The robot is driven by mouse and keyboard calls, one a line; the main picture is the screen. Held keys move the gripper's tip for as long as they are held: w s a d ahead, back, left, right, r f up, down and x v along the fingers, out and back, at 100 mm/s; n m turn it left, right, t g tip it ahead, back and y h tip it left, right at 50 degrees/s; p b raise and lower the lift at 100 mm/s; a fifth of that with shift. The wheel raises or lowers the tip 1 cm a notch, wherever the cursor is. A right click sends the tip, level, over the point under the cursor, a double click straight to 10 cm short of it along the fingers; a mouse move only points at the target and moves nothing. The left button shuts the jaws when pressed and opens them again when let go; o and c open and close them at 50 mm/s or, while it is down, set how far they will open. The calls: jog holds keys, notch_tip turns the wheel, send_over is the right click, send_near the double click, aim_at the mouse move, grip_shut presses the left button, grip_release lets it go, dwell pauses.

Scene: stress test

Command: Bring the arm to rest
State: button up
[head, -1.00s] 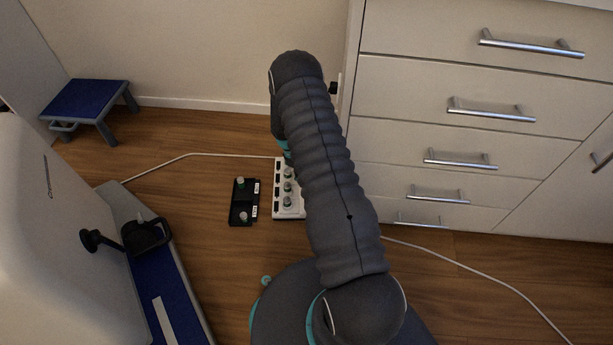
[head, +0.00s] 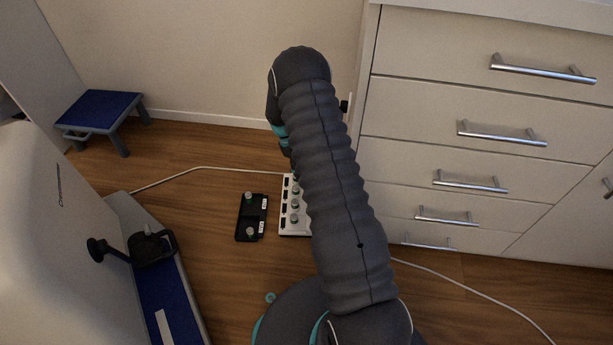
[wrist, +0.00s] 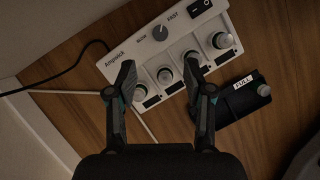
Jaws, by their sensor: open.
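My arm stretches up the middle of the head view, bent over at its top. My gripper is hidden behind the arm there. In the wrist view my gripper (wrist: 160,74) is open, its two fingers apart with nothing between them. The unit also shows in the head view (head: 284,220), partly covered by my arm. I cannot tell how far above it my fingers are.
A drawer cabinet (head: 420,150) stands close on the right. A blue step stool (head: 100,108) is at the back left; a large white body (head: 45,230) stands front left. A white cable (head: 220,169) crosses the floor.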

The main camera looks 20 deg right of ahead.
jog(key=shift+r, duration=0.1)
dwell(0.6)
jog(key=s+a+r+m+t+p, duration=0.2)
jog(key=s+r, duration=0.8)
jog(key=r, duration=0.6)
jog(key=s+a+r+m+t+y+p, duration=0.1)
jog(key=s+a+r+m+t+p, duration=0.1)
jog(key=s+a+r+t, duration=0.2)
jog(key=s+a+r+m+t+y+p, duration=0.1)
jog(key=s+a+r, duration=0.7)
jog(key=s+r, duration=1)
notch_tip(320, 180, up, 10)
jog(key=m+t+p, duration=0.1)
jog(key=t+p, duration=0.1)
jog(key=shift+m+t, duration=0.3)
